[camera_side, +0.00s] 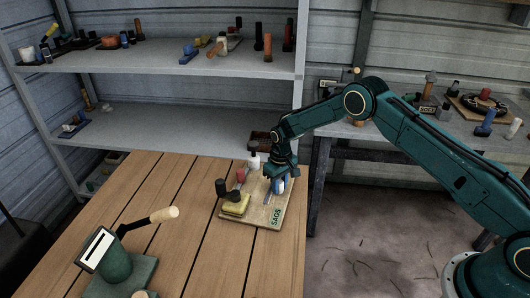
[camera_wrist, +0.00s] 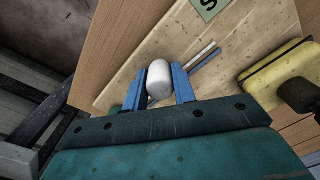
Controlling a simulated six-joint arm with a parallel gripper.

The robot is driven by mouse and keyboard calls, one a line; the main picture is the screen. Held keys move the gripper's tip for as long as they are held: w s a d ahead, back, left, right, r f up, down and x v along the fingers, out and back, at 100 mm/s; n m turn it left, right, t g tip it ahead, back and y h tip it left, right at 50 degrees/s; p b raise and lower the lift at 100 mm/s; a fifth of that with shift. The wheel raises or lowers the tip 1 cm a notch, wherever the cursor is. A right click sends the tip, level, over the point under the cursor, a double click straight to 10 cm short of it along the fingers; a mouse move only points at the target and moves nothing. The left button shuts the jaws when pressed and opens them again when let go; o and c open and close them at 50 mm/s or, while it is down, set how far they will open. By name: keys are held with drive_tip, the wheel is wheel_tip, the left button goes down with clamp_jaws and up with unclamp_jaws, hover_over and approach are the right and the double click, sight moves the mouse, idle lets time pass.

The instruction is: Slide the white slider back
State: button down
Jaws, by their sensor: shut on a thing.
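The white slider (camera_wrist: 159,78) shows in the wrist view as a rounded white knob between the two blue fingers of my gripper (camera_wrist: 159,88). My gripper is shut on it, one finger on each side. The knob stands over a pale wooden board (camera_wrist: 140,62), near slots in its surface. In the side view my gripper (camera_side: 280,185) is low over the right part of that board (camera_side: 255,212), which lies on the table. The fingers and arm mostly hide the slider there, and its base is hidden in the wrist view.
The board also carries a yellow block (camera_side: 236,207), dark knobs (camera_side: 221,188) and a red knob (camera_side: 241,174). A green device with a wooden-handled lever (camera_side: 162,215) stands at the table's front left. The plank table (camera_side: 180,178) between is clear. Shelves stand behind.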

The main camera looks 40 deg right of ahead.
sight(276, 202)
drive_tip(key=s+a, duration=0.1)
drive_tip(key=a, duration=0.1)
drive_tip(key=s+a, duration=0.2)
drive_tip(key=c, duration=1.1)
unclamp_jaws()
drive_tip(key=shift+c, duration=0.2)
drive_tip(key=shift+d, duration=0.1)
drive_tip(key=shift+r, duration=0.1)
drive_tip(key=shift+r, duration=0.5)
wheel_tip(276, 202, up, 13)
drive_tip(key=shift+f, duration=0.2)
